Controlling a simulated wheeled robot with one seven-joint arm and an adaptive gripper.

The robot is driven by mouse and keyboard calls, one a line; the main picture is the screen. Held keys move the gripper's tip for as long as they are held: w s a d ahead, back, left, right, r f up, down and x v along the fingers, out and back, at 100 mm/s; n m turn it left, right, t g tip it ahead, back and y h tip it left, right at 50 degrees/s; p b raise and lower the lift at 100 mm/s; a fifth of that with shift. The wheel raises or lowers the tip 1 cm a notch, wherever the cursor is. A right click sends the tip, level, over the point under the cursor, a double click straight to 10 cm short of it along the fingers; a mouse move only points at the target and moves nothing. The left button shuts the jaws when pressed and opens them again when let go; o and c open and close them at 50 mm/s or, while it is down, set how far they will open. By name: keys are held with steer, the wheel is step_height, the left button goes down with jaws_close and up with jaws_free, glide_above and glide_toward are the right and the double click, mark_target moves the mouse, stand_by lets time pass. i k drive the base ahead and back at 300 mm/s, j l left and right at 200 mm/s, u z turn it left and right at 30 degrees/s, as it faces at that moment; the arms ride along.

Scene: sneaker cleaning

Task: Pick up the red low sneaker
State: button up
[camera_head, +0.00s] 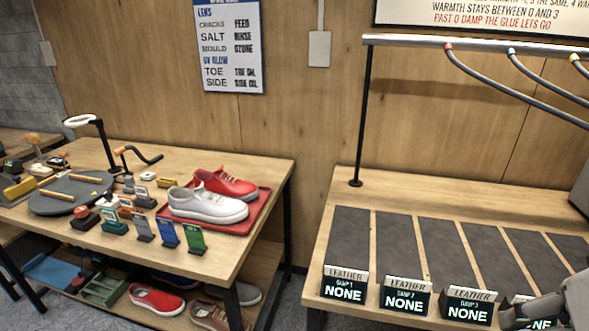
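A red low sneaker (226,184) with a white sole sits on a red tray (246,226) at the right end of the left table. A white low sneaker (207,205) stands in front of it on the tray and hides part of it. Another red sneaker (157,299) with a white sole lies on the shelf under that table. My gripper (512,314) shows partly at the bottom right corner, in front of the right table and far from the sneakers. Its fingers are too unclear to tell open or shut.
The left table also holds a round dark turntable (70,193), a ring lamp (84,121) and several small coloured cards and stands. The right table (400,196) has dark mats, "LEATHER" signs reading "NONE", and an overhead rail (420,41) with hoses. A gap separates the tables.

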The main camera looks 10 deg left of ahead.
mark_target(219, 183)
steer(key=i+j, duration=0.15)
steer(key=j, duration=0.45)
steer(key=i+j+z, duration=0.1)
steer(key=j, duration=0.5)
steer(key=i+j, duration=0.2)
steer(key=j, duration=0.4)
steer(key=i+j+z, duration=0.1)
steer(key=j, duration=0.5)
steer(key=i+j, duration=0.15)
steer(key=j, duration=0.5)
steer(key=i+j+z, duration=0.1)
steer(key=j, duration=0.5)
steer(key=i+j+z, duration=0.1)
steer(key=j, duration=0.55)
